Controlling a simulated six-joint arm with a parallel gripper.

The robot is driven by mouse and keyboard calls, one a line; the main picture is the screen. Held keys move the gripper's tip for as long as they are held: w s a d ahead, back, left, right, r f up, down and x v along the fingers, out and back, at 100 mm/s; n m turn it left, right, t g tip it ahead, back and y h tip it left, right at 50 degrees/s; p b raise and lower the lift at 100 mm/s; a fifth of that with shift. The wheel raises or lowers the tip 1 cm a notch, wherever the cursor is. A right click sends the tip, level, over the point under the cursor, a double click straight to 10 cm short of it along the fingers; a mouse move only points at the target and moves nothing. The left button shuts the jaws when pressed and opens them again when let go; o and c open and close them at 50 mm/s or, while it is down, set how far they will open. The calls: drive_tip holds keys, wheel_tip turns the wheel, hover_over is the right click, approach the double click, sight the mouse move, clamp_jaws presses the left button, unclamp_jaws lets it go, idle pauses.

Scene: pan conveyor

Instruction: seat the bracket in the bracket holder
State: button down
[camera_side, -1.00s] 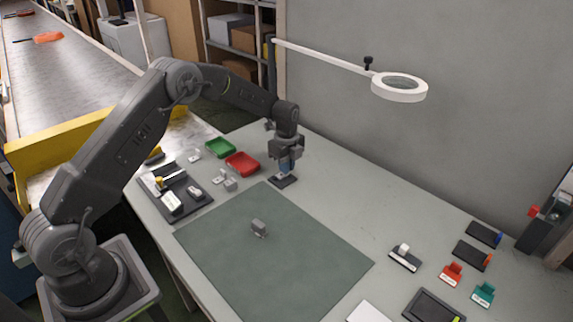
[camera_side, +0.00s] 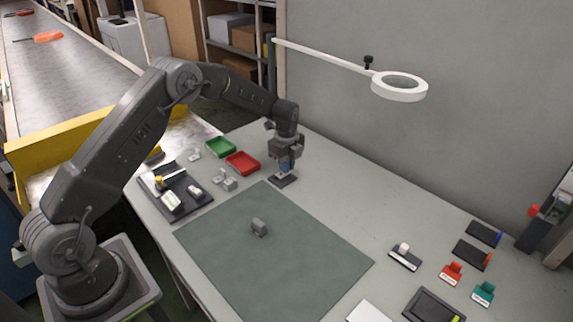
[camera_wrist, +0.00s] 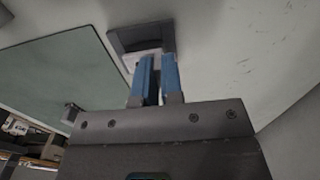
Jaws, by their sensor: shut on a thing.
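My gripper (camera_side: 286,168) points straight down at the back of the grey table, with its blue fingers just over a small dark holder base (camera_side: 284,181). In the wrist view my blue fingers (camera_wrist: 156,70) are close together over the dark holder frame (camera_wrist: 122,40), which has a pale area in it. The fingers are shut on what I take to be the bracket, mostly hidden between them. I cannot tell whether it is fully down in the holder. A separate grey angled piece (camera_side: 258,227) stands on the green mat.
The green mat (camera_side: 300,265) fills the middle of the table. Red (camera_side: 242,162) and green (camera_side: 220,147) trays, small grey parts (camera_side: 226,181) and a dark fixture tray (camera_side: 187,207) lie to the left. A lamp (camera_side: 400,87) overhangs the right side.

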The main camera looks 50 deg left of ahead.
drive_tip(key=shift+f, duration=0.8)
drive_tip(key=c, duration=1.2)
unclamp_jaws()
wheel_tip(320, 180, up, 14)
drive_tip(key=shift+f, duration=0.1)
